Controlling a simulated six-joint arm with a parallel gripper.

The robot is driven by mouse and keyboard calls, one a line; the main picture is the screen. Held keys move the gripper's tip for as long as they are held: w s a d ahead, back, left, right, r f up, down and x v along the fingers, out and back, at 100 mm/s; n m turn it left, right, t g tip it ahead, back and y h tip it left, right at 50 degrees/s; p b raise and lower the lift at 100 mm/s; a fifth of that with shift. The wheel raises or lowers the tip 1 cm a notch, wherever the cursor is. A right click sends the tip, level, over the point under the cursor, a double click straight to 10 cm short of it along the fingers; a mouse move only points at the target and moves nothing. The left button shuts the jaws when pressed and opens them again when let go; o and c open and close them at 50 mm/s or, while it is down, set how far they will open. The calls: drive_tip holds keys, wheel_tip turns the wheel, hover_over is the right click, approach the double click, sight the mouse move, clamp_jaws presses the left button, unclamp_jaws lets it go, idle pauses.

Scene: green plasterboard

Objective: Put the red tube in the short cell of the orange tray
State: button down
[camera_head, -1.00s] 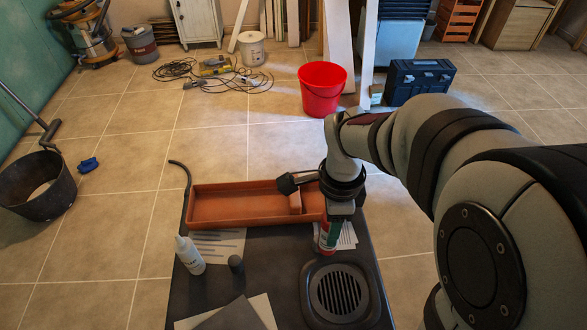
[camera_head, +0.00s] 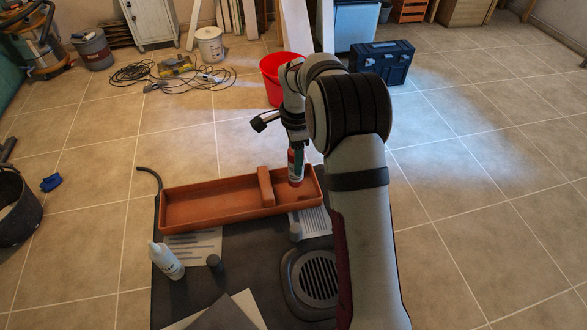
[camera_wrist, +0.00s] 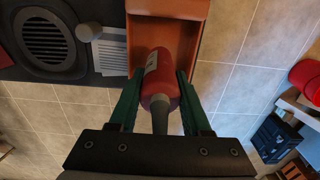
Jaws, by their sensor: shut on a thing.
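The orange tray (camera_head: 215,213) lies along the far edge of the dark table. A crosswise divider (camera_head: 265,187) splits it into a long left cell and a short right cell. My gripper (camera_head: 296,152) is shut on the red tube (camera_head: 295,172), which hangs roughly upright over the short cell. In the wrist view the tube (camera_wrist: 160,78) sits between the green fingers, its grey nozzle towards me, with the short cell (camera_wrist: 168,38) behind it. I cannot tell how far its lower end is above the tray floor.
A small grey piece (camera_head: 295,231) stands by the printed sheet. A round black grille (camera_head: 317,277) is at the table's right. The long cell looks empty.

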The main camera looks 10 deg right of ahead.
sight(293, 169)
drive_tip(key=f, duration=0.4)
drive_tip(key=shift+w+a+f, duration=0.1)
drive_tip(key=shift+w+a, duration=0.05)
drive_tip(key=shift+a, duration=0.1)
drive_tip(key=shift+f, duration=0.15)
drive_tip(key=shift+c, duration=1.8)
unclamp_jaws()
wheel_tip(293, 169, up, 12)
drive_tip(key=shift+r, duration=0.2)
drive_tip(key=s+a+r+n, duration=0.2)
drive_tip(key=s+r+n, duration=0.3)
drive_tip(key=s, duration=0.6)
drive_tip(key=s+a+f+n+y, duration=0.1)
drive_tip(key=s+a+n, duration=0.1)
drive_tip(key=s, duration=1)
drive_tip(key=s+a+f+n, duration=0.1)
drive_tip(key=s+n, duration=0.4)
drive_tip(key=s, duration=0.7)
drive_tip(key=shift+a+f+n+y, duration=0.2)
drive_tip(key=shift+a+n+y, duration=0.15)
drive_tip(key=shift+a, duration=0.2)
